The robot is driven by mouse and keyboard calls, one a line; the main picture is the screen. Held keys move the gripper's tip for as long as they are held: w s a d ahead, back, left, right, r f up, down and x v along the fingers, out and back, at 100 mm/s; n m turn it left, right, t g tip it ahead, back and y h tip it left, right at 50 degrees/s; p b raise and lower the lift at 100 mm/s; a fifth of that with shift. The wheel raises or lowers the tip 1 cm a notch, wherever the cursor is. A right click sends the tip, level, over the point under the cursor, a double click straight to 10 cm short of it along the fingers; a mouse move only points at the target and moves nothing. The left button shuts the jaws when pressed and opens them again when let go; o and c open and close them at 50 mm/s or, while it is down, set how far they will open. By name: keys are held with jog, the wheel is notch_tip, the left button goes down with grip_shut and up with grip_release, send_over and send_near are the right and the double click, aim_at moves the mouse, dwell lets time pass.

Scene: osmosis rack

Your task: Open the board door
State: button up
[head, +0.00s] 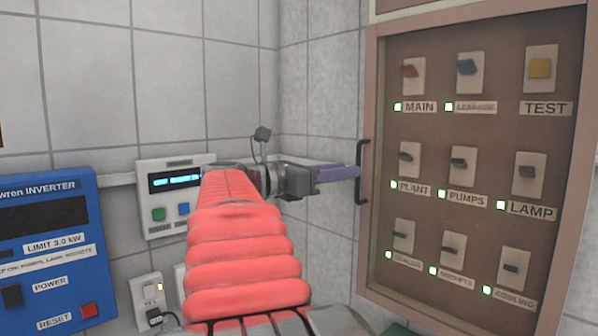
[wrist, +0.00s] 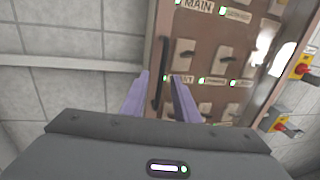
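The board door (head: 385,215) is a brown-framed panel on the right in the head view and looks shut. Its black upright bar handle (head: 361,190) is on the door's left edge. The handle also shows in the wrist view (wrist: 163,72). My gripper (head: 355,171) has purple fingers that reach to the handle from the left in the head view. In the wrist view my gripper (wrist: 160,80) is open, with one finger on each side of the handle's line. I cannot tell whether either finger touches the handle.
Switches with labels and green lights fill the board behind the door's front. A blue inverter (head: 50,215) and a white control box (head: 160,212) are on the tiled wall to the left. Red-and-yellow switches (wrist: 281,125) show at the right in the wrist view.

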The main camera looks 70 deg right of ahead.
jog(key=shift+x, duration=1.1)
grip_shut()
